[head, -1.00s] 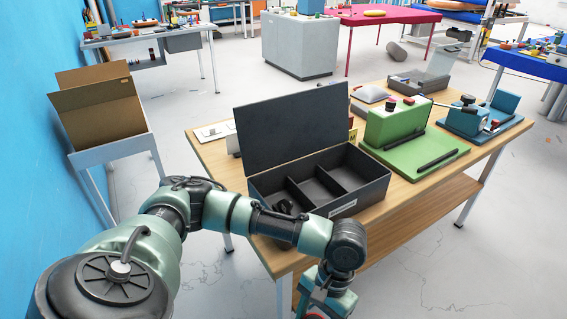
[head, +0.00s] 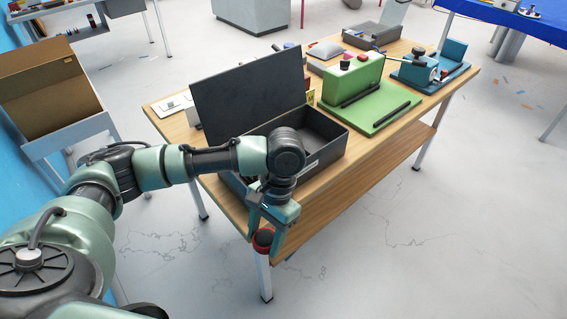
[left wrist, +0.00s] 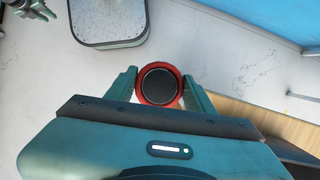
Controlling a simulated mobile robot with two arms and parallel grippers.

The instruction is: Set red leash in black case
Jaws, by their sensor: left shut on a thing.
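The black case (head: 322,128) stands on the wooden table with its lid (head: 250,95) raised; my left arm hides part of its front and inside. My left gripper (head: 264,232) points down just off the table's front edge, in front of the case. It is shut on the red leash (head: 264,241), a round red thing with a black middle. In the left wrist view the red leash (left wrist: 160,84) sits between both fingers of the gripper (left wrist: 160,80). A dark part at that view's upper left looks like my right gripper (left wrist: 34,9), cut off by the edge.
The wooden table (head: 330,180) also holds a green stand (head: 365,100), a blue device (head: 432,66) and a grey open box (head: 372,36) to the right and behind. A cardboard box (head: 48,100) stands at left. The floor right of the table is clear.

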